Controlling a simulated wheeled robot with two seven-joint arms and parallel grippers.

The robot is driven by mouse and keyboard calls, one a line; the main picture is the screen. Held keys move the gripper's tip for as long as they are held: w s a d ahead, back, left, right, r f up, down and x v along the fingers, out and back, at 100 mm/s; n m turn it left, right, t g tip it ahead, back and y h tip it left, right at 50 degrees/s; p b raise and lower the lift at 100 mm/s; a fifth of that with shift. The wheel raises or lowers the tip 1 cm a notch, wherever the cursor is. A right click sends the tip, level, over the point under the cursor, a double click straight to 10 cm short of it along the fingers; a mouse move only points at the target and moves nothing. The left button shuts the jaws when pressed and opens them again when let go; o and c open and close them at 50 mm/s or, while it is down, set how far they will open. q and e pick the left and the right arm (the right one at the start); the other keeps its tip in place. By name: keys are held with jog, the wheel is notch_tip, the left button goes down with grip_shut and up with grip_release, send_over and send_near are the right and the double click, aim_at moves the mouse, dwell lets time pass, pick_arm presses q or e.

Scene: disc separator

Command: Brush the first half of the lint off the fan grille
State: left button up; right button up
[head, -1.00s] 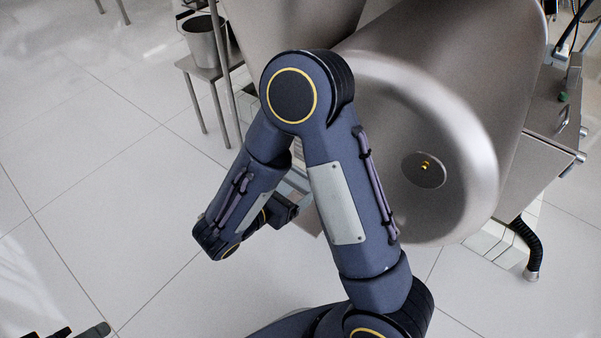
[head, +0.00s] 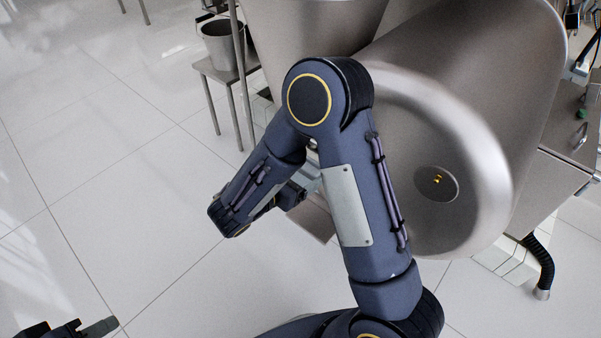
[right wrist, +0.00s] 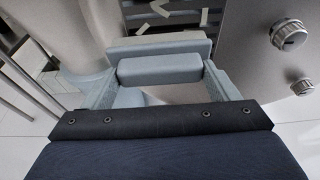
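In the right wrist view, pale lint strips (right wrist: 160,8) lie at the top on a dark slatted area, likely the fan grille (right wrist: 181,16). My right gripper (right wrist: 160,57) is below it, with two grey-blue finger pads close together. A thin pale strip lies along the farther pad. I cannot tell whether something is held between them. In the head view my right gripper (head: 292,194) is mostly hidden behind my arm. My left gripper (head: 75,329) is partly in view at the lower left corner, and its opening is unclear.
A large metal drum (head: 437,120) with a round hub stands right of my right arm. A bucket (head: 219,45) sits on a small stand at the top. Two knobs (right wrist: 290,36) are on a panel at right. The tiled floor at left is clear.

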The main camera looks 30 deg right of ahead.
jog(key=c, duration=1)
jog(key=shift+w+d, duration=0.2)
jog(key=shift+d, duration=0.3)
jog(key=s, duration=0.2)
jog(key=s+d, duration=0.1)
jog(key=shift+s+d, duration=0.2)
jog(key=shift+s, duration=0.2)
jog(key=shift+w+a+p, duration=0.1)
jog(key=shift+w+a, duration=0.1)
jog(key=shift+w, duration=0.45)
jog(key=shift+w+a+p, duration=0.1)
jog(key=shift+w+a, duration=0.15)
jog(key=shift+w, duration=0.4)
jog(key=shift+w+a+p, duration=0.1)
jog(key=shift+w+a, duration=0.1)
jog(key=shift+w, duration=0.45)
